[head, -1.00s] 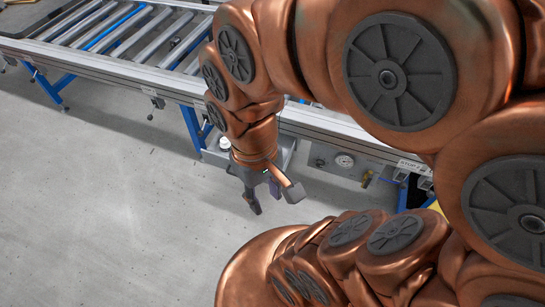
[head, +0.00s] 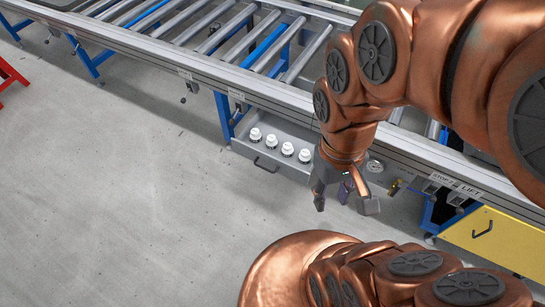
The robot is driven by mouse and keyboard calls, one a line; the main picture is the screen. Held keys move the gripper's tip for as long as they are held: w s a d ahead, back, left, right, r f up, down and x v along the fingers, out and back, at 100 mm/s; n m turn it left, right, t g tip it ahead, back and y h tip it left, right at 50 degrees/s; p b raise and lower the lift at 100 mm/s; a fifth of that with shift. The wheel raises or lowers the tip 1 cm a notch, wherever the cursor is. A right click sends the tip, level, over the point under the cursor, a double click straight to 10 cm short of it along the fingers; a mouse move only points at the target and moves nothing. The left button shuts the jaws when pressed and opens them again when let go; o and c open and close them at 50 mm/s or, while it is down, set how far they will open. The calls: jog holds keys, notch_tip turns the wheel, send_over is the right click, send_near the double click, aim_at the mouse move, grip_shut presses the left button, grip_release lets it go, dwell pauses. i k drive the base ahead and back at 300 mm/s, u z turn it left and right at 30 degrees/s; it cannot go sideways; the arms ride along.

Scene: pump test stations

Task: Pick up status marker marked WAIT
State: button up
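No marker with a readable WAIT label shows in the head view. Several small white-topped round pieces (head: 271,141) with dark lower parts stand in a row in an open grey drawer (head: 262,163) under the conveyor. Any marking on them is too small to read. My gripper (head: 345,207) points down just right of and in front of that drawer, over the floor. Its fingers are spread apart. A small dark purple part shows between them; I cannot tell whether it belongs to the gripper.
A roller conveyor (head: 190,70) on blue legs runs across the back. A red frame (head: 10,75) stands far left. The grey floor is open at left.

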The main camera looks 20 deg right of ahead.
aim_at(287, 151)
jog(key=u, duration=0.25)
jog(key=i, duration=0.55)
jog(key=z, duration=0.25)
jog(key=k, duration=0.4)
jog(key=u, duration=0.6)
jog(key=i, duration=0.7)
jog(key=z, duration=1.1)
